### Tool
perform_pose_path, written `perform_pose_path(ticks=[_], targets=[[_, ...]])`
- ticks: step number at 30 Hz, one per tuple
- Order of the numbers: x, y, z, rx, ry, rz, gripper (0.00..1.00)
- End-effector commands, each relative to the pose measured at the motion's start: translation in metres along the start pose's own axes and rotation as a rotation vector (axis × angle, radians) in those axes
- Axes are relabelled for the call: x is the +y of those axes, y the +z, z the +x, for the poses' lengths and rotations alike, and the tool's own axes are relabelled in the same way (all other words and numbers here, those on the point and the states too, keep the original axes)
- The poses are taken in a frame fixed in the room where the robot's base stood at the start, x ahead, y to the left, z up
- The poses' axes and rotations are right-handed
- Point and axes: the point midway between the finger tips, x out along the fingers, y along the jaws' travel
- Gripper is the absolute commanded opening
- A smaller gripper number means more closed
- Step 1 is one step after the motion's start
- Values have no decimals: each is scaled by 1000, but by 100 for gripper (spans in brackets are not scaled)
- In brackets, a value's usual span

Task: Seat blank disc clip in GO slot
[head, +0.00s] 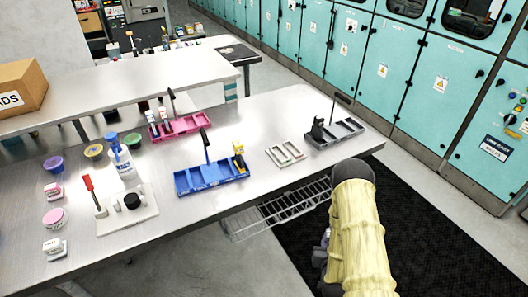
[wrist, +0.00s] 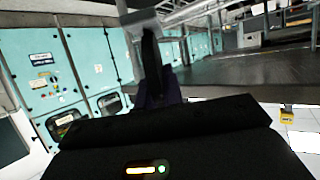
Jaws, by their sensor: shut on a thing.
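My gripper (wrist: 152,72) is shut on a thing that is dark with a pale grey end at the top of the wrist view. It may be the blank disc clip, but the view is too dark to be sure. In the head view my gripper (head: 323,255) hangs off the table's front edge, over the floor, mostly hidden by my arm. A blue tray (head: 212,180) holds a yellow clip (head: 239,158) at its right end. A dark grey tray (head: 335,133) holds a dark clip (head: 317,129) at its left end. I cannot read any GO mark.
A pink tray (head: 180,126) with pale clips stands further back. A pale two-slot frame (head: 286,153) lies between the blue and grey trays. Cups, a bottle (head: 121,160) and a white mat (head: 127,218) fill the left. A wire shelf (head: 280,210) juts below the front edge.

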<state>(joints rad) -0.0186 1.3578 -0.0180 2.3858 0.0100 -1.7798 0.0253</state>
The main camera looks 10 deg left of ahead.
Motion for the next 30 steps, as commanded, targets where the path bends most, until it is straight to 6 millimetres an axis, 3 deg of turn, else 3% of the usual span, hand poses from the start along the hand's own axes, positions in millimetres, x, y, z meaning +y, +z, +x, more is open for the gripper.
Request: perform_pose_path(ticks=[13,17,20,27,30], targets=[[-3,0,0,0,-5,-2,0],[-7,-10,2,4,-18,-7,0],[-18,-33,6,7,-48,-19,0],[-63,-117,20,9,-180,-75,0],[-77,-139,22,7,-222,-92,0]])
